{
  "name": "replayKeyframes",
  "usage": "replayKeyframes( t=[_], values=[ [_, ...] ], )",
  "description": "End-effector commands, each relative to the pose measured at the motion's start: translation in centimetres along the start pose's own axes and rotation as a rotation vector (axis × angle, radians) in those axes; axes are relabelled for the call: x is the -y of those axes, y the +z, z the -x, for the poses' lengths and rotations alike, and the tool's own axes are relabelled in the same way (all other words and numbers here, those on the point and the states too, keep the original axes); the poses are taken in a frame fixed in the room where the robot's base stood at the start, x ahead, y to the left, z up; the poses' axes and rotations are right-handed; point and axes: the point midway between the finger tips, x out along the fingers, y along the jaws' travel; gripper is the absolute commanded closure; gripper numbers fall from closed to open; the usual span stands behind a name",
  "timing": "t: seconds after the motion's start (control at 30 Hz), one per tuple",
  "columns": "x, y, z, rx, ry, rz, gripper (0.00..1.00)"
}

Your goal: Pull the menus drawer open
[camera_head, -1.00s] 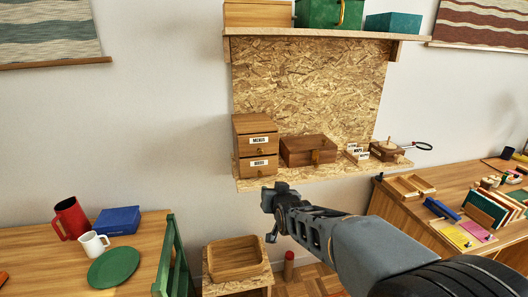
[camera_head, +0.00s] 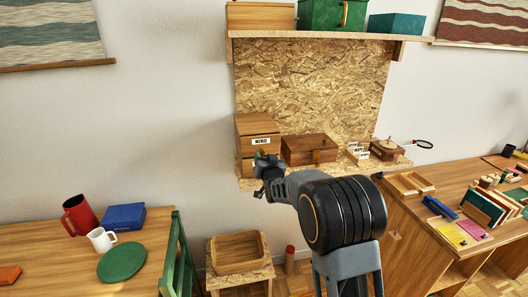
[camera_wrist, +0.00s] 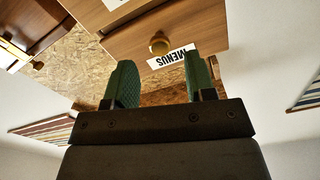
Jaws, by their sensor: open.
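A small wooden two-drawer box (camera_head: 256,127) stands at the left end of the lower OSB shelf. Its upper drawer (camera_wrist: 200,30) carries the MENUS label (camera_head: 262,141), upside down in the wrist view (camera_wrist: 172,57). A round brass knob (camera_wrist: 158,46) sits on this drawer front. The drawer looks shut. My gripper (camera_head: 262,158) is in front of the box and hides much of the lower drawer. In the wrist view my gripper (camera_wrist: 158,66) has its two green fingers apart and empty. The knob shows between and just beyond the fingertips, apart from them.
A wooden box with a clasp (camera_head: 309,149) stands right of the drawers, with small card signs and another box (camera_head: 386,150) further right. An upper shelf (camera_head: 330,36) hangs above. A stool with a wooden tray (camera_head: 238,252) stands below. Tables flank both sides.

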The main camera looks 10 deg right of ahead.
Motion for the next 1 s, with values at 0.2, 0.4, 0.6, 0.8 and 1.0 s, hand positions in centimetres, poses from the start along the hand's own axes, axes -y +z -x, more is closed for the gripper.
replayKeyframes(
  t=[0.2, 0.4, 0.6, 0.8, 1.0],
  values=[
    [0.0, -0.1, -2.4, 0.002, 0.0, 0.0, 0.5],
    [0.0, 0.0, -3.1, 0.001, 0.0, 0.0, 0.5],
    [0.0, 0.1, -3.2, 0.001, 0.0, 0.0, 0.5],
    [0.0, 0.1, -3.2, 0.001, 0.001, 0.0, 0.61],
    [0.0, 0.0, -3.2, 0.001, 0.001, 0.0, 0.8]
  ],
)
